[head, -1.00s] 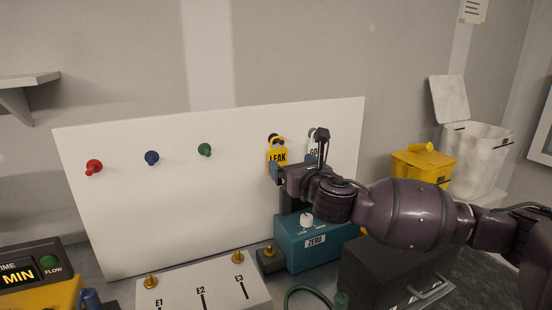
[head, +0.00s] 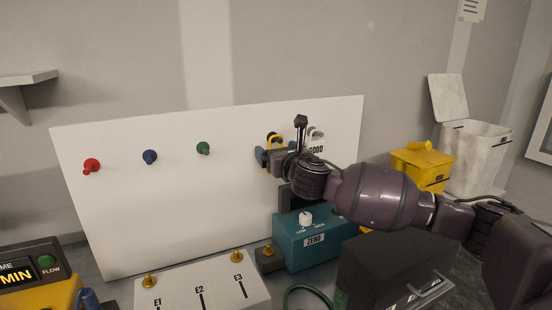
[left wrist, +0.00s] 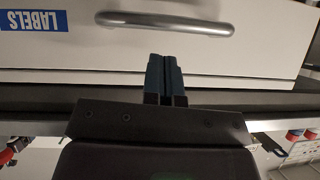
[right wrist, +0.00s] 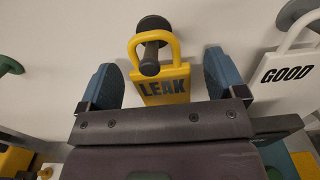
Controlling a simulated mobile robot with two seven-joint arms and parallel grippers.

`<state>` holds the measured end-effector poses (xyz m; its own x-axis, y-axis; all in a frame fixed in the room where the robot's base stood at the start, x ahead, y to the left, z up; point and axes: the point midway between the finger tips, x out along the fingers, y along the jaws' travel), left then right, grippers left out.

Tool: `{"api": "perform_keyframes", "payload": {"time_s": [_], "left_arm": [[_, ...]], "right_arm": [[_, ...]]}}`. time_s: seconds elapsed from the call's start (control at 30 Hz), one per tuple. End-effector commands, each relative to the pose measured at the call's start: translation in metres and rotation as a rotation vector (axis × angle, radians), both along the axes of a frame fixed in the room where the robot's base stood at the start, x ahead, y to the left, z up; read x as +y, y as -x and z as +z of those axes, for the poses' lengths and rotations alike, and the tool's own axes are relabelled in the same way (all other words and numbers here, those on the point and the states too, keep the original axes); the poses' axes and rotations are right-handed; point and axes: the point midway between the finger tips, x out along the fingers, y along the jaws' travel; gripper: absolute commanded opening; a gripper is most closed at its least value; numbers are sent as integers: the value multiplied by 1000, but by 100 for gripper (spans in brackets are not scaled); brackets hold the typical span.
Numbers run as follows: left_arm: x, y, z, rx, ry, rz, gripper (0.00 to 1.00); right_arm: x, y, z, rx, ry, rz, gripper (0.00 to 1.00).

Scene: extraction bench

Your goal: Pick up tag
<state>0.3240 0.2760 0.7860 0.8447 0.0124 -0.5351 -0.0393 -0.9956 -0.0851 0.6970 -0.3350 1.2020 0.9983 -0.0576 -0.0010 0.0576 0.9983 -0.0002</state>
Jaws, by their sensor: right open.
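The yellow LEAK tag (right wrist: 163,84) hangs by its loop from a dark peg (right wrist: 150,62) on the white board. In the head view only the tag's yellow top (head: 273,139) shows, as my right gripper (head: 266,157) covers the rest. In the right wrist view my right gripper (right wrist: 163,76) is open, with one blue finger on each side of the LEAK tag and gaps between. A white GOOD tag (right wrist: 288,72) hangs on the peg to the right. My left gripper (left wrist: 166,75) is shut and empty, facing a drawer front.
Red (head: 92,166), blue (head: 151,157) and green (head: 203,148) pegs on the white board (head: 180,210) are bare. A teal ZERO box (head: 312,250) stands below my right arm. A drawer marked LABELS (left wrist: 90,62) with a metal handle (left wrist: 165,22) fills much of the left wrist view.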

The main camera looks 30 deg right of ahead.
Motion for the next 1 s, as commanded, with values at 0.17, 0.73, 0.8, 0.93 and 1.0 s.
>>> {"api": "perform_keyframes", "payload": {"time_s": [0.17,0.73,0.8,0.93,1.0], "left_arm": [[0,1,0,1,0,0,0],[1,6,-2,12,0,4,0],[1,5,-1,10,0,4,0],[1,4,0,7,0,3,0],[0,2,2,4,0,2,0]], "right_arm": [[0,0,0,0,0,0,69],[0,0,7,-3,1,0,36],[0,0,15,-4,1,1,36],[1,16,15,0,1,1,36],[2,29,16,0,2,2,36]]}}
